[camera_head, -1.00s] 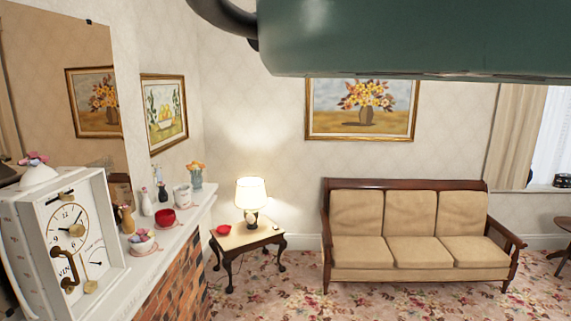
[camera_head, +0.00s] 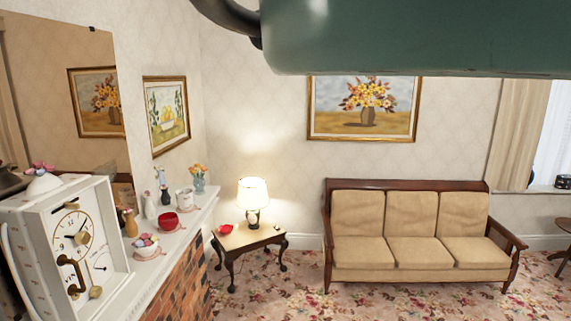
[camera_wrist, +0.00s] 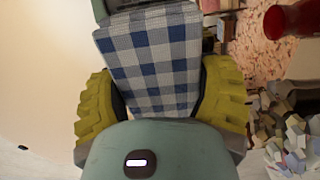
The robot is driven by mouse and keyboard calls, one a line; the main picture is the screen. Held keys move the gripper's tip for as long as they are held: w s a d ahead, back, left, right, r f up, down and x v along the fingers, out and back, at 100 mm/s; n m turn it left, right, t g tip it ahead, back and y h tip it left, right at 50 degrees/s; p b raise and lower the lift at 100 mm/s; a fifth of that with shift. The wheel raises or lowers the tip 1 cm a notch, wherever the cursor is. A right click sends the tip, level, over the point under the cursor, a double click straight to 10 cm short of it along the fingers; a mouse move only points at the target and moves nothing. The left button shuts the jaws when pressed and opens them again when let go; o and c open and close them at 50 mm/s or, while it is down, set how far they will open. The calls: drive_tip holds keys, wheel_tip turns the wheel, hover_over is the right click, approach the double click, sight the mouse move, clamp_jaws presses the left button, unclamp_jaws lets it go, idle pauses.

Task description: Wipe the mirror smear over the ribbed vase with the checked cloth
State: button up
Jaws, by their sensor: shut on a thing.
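My gripper (camera_wrist: 160,72) shows in the wrist view, its two yellow-green fingers closed on the blue-and-white checked cloth (camera_wrist: 150,55). The cloth sits between the fingers as a flat, squared face. My gripper is not visible in the head view. The mirror (camera_head: 45,90) stands at the left of the head view above the mantel and reflects a flower painting. I cannot make out a smear on it. Several vases stand on the mantel, including a pale blue one with orange flowers (camera_head: 198,184); I cannot tell which is ribbed.
A white clock (camera_head: 70,250) stands at the near end of the mantel shelf (camera_head: 152,280). A red bowl (camera_head: 168,221), a white mug (camera_head: 184,199) and a pink-topped bowl (camera_head: 146,252) stand farther along. Carpet lies open before the sofa (camera_head: 410,270).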

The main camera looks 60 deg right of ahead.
drive_tip(key=shift+s+a+f+b, duration=0.2)
drive_tip(key=shift+s+a+b, duration=0.3)
drive_tip(key=shift+b, duration=0.55)
drive_tip(key=shift+s+a+r+b, duration=0.1)
drive_tip(key=shift+s+a+b, duration=0.3)
drive_tip(key=shift+a+b, duration=0.25)
drive_tip(key=shift+s+a+b, duration=0.35)
drive_tip(key=shift+a+b, duration=0.15)
drive_tip(key=shift+a, duration=0.3)
drive_tip(key=shift+s+a+r+b, duration=0.1)
drive_tip(key=shift+s+a+b, duration=0.3)
drive_tip(key=shift+a+b, duration=0.25)
drive_tip(key=s+a+b, duration=0.3)
drive_tip(key=a, duration=0.2)
drive_tip(key=shift+a+b, duration=0.15)
drive_tip(key=shift+b, duration=0.15)
drive_tip(key=p+v, duration=0.1)
drive_tip(key=v, duration=0.1)
drive_tip(key=p+v, duration=0.1)
drive_tip(key=v, duration=0.1)
drive_tip(key=shift+s+r+p, duration=0.25)
drive_tip(key=shift+p, duration=0.1)
drive_tip(key=p, duration=0.3)
drive_tip(key=shift+s, duration=0.35)
